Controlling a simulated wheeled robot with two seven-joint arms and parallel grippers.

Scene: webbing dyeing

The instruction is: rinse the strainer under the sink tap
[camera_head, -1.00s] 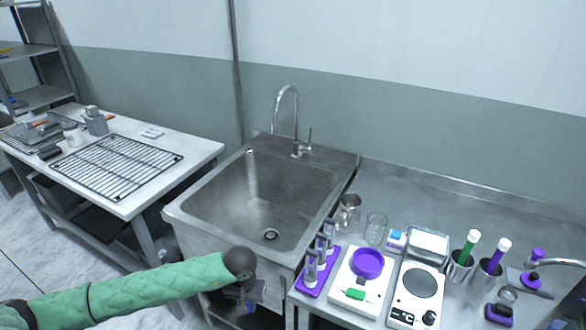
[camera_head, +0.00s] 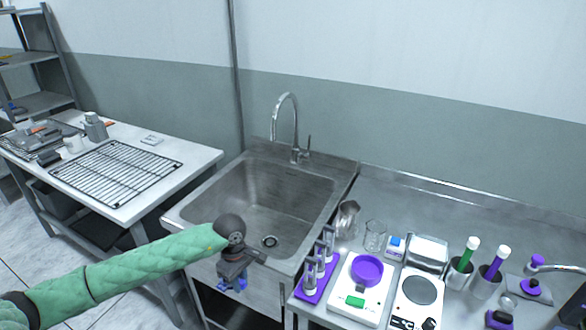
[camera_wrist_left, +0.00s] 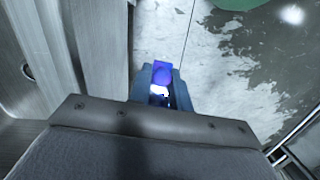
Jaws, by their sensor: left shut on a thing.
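The steel sink (camera_head: 205,192) stands in the middle of the head view, its basin empty with a round drain. The curved tap (camera_head: 285,100) rises at its back edge, and no water shows. My left gripper (camera_head: 236,282) hangs in front of the sink's front edge, outside the basin. It is shut on a small blue thing, of which only a bit shows; it also shows between the fingers in the left wrist view (camera_wrist_left: 162,73). I cannot tell from this whether it is part of the strainer. My right gripper is out of view.
At the left, a table holds a wire rack (camera_head: 118,172). The counter at the right holds a purple stand (camera_head: 318,285), a glass beaker (camera_head: 375,233), a scale with a purple dish (camera_head: 367,268), a round-topped device (camera_head: 420,288) and marker-like tubes. The basin is clear.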

